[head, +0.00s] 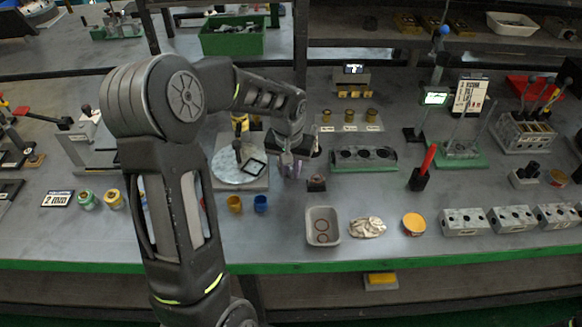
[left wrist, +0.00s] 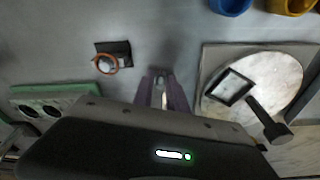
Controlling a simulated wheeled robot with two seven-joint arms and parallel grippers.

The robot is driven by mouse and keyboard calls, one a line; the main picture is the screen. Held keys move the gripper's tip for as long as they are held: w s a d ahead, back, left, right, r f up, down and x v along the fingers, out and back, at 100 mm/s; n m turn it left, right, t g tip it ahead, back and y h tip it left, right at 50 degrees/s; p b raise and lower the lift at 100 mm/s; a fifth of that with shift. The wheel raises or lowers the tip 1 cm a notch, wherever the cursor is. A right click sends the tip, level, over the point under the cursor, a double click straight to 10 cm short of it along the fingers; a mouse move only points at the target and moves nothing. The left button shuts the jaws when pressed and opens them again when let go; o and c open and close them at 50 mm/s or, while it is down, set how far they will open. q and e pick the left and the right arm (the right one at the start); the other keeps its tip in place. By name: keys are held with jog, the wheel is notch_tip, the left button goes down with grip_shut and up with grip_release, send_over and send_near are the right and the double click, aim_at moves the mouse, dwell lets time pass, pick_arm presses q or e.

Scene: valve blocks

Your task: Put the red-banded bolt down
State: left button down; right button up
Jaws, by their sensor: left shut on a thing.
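My left gripper (head: 290,168) hangs over the bench, between the round plate and a small dark block. In the left wrist view its purple-grey fingers (left wrist: 162,92) are closed on a slim grey piece (left wrist: 158,98), which looks like the bolt. It is mostly hidden between the fingers, and I cannot make out a red band on it. The small dark block (head: 316,184) stands just right of the gripper; in the left wrist view the block (left wrist: 122,48) has an orange ring and a pale round part at its edge. My right gripper is not in view.
The round plate (head: 228,172) with a black frame lies left of the gripper. Yellow (head: 234,204) and blue (head: 260,204) cups stand in front. A grey valve block (head: 363,155) stands right. A white tray (head: 322,226) and several silver blocks line the front edge.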

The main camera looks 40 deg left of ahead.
pick_arm(q)
jog(key=shift+f, duration=0.25)
jog(key=c, duration=1.3)
grip_release()
jog(key=shift+r, duration=0.1)
jog(key=shift+r, duration=0.15)
jog(key=r, duration=0.4)
jog(key=s+r, duration=0.1)
jog(key=r, duration=0.7)
jog(key=shift+s+d, duration=0.3)
jog(key=shift+s, duration=0.05)
jog(key=shift+o, duration=0.2)
